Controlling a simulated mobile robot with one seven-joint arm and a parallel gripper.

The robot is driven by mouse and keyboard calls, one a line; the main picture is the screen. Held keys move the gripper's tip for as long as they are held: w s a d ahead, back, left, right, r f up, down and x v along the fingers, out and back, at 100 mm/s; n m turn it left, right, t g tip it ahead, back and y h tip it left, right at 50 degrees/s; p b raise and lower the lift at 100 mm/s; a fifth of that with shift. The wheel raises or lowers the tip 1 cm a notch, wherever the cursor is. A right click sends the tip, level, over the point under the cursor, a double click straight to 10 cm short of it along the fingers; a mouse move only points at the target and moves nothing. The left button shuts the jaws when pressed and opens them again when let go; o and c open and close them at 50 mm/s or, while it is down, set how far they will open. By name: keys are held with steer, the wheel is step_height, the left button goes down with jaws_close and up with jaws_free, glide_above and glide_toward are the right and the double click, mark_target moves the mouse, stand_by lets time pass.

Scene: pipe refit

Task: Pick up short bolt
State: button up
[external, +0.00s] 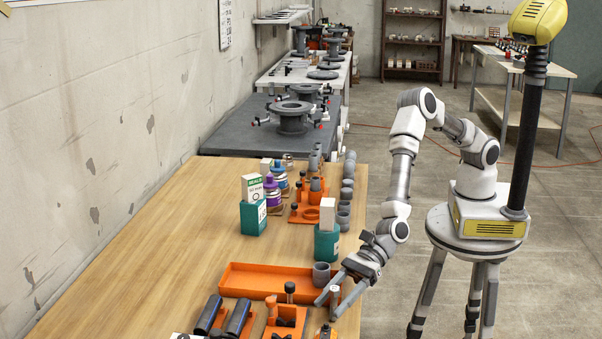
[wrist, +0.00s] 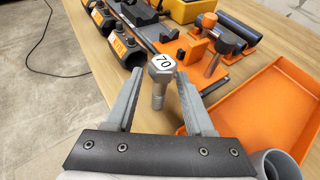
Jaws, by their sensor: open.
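The short bolt (wrist: 161,81) is grey with a hex head and a white label reading 70. In the wrist view it stands upright, head up, between the spread fingers of my gripper (wrist: 158,97). Bare space shows on both sides of the bolt, and I see no finger touching it. In the external view my gripper (external: 340,297) is low over the front right edge of the wooden table, fingers open. A small grey bolt (external: 334,297) shows between the fingers there.
An orange tray (wrist: 279,99) lies right of the bolt, with a grey pipe piece (wrist: 278,165) by its corner. Black clamps with orange labels (wrist: 124,45) stand beyond, at left. An orange holder (wrist: 205,55) with a dark-headed tool (wrist: 222,45) is close behind. The table edge is near.

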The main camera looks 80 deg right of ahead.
jaws_close()
steer(key=shift+r, duration=0.15)
stand_by(0.4)
